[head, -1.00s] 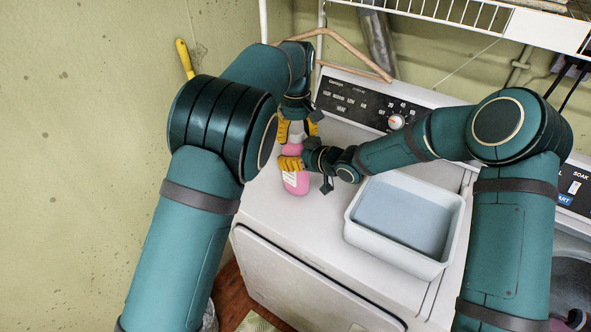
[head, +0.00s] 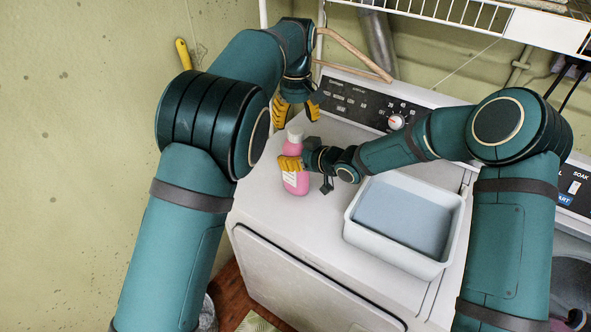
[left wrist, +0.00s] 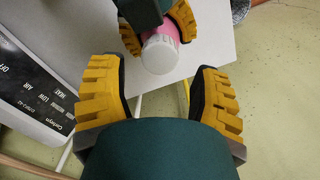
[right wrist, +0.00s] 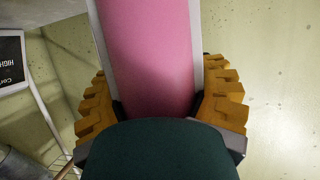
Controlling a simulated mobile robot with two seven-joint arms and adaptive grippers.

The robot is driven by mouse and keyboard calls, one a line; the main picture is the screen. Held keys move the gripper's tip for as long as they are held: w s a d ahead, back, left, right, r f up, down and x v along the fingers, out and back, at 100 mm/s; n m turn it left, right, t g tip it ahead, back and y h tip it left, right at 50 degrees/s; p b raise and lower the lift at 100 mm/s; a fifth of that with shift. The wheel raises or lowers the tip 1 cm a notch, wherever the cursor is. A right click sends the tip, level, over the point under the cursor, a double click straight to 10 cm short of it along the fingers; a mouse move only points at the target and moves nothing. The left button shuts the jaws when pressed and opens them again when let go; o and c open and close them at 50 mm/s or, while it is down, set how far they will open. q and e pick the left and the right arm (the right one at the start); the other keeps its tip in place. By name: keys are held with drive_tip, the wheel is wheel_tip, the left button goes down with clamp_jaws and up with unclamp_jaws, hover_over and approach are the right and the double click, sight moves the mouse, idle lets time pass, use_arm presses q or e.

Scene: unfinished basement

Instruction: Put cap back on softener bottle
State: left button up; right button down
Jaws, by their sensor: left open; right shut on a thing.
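The pink softener bottle (head: 296,180) stands upright on the white machine top in the head view. Its white cap (head: 295,133) sits on the bottle's top; the cap also shows in the left wrist view (left wrist: 160,54). I cannot tell how tightly it is seated. My right gripper (head: 288,164) is shut around the bottle's body, and the pink body fills the space between its fingers in the right wrist view (right wrist: 148,60). My left gripper (head: 297,108) is open and empty, above and slightly behind the cap, apart from it.
A pale tub (head: 403,222) with a blue-grey inside stands on the machine top (head: 290,235), right of the bottle. The control panel (head: 360,102) runs along the back. A wire shelf (head: 455,14) hangs above. The machine top in front of the bottle is clear.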

sight(296, 130)
use_arm(q)
drive_tip(key=shift+o, duration=0.4)
drive_tip(key=shift+r+n, duration=1.2)
drive_tip(key=shift+r, duration=0.55)
drive_tip(key=shift+f, duration=0.1)
drive_tip(key=shift+f, duration=3.95)
clamp_jaws()
drive_tip(key=shift+c, duration=0.2)
unclamp_jaws()
